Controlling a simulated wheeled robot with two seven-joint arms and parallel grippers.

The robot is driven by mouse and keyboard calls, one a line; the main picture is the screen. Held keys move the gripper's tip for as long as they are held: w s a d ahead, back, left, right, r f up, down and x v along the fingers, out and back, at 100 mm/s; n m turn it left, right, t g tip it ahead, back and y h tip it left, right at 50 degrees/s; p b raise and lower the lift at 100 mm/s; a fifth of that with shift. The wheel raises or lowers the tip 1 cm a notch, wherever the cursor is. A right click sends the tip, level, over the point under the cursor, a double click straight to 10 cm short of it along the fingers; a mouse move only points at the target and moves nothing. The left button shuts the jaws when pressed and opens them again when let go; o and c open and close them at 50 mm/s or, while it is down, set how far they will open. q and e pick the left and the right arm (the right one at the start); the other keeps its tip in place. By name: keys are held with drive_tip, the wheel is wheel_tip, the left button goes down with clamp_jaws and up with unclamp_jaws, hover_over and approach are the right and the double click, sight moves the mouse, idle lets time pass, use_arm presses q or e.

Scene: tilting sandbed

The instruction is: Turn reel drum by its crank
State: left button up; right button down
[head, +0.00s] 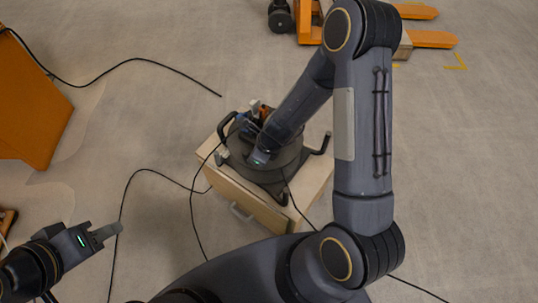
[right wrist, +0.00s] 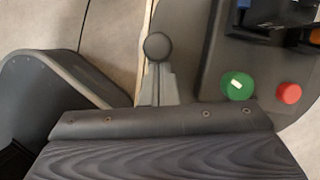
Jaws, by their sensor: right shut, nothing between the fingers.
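The dark reel drum (head: 284,169) sits on a light wooden box with a drawer, largely covered by my right arm. My right gripper (right wrist: 158,82) is shut and empty in the right wrist view. A round black knob (right wrist: 157,46), probably the crank's handle, shows right at its fingertips; whether they touch I cannot tell. In the head view my right gripper (head: 259,160) is over the drum's near left part, and its fingertips are hidden. My left gripper (head: 107,233) is at the lower left, away from the reel; its finger gap is not clear.
Black bars of the reel's frame stick out left (head: 226,126) and right (head: 321,147). A green button (right wrist: 237,86) and a red button (right wrist: 289,93) show in the wrist view. Black cables (head: 128,180) lie on the floor. An orange panel (head: 35,110) stands at left.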

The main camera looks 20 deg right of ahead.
sight(234, 149)
drive_tip(key=w+a+m+h, duration=0.1)
drive_tip(key=w+a+m, duration=0.1)
drive_tip(key=w+a+m+t+p, duration=0.1)
drive_tip(key=w+m, duration=0.1)
drive_tip(key=m, duration=0.1)
drive_tip(key=shift+w+a+r+h, duration=0.1)
drive_tip(key=shift+a+h, duration=0.3)
drive_tip(key=shift+w+a+m+h+p, duration=0.35)
drive_tip(key=shift+w+m+p, duration=0.25)
drive_tip(key=shift+w+m, duration=0.3)
drive_tip(key=shift+w+a+m, duration=0.1)
drive_tip(key=shift+w+m, duration=0.35)
drive_tip(key=shift+m, duration=0.15)
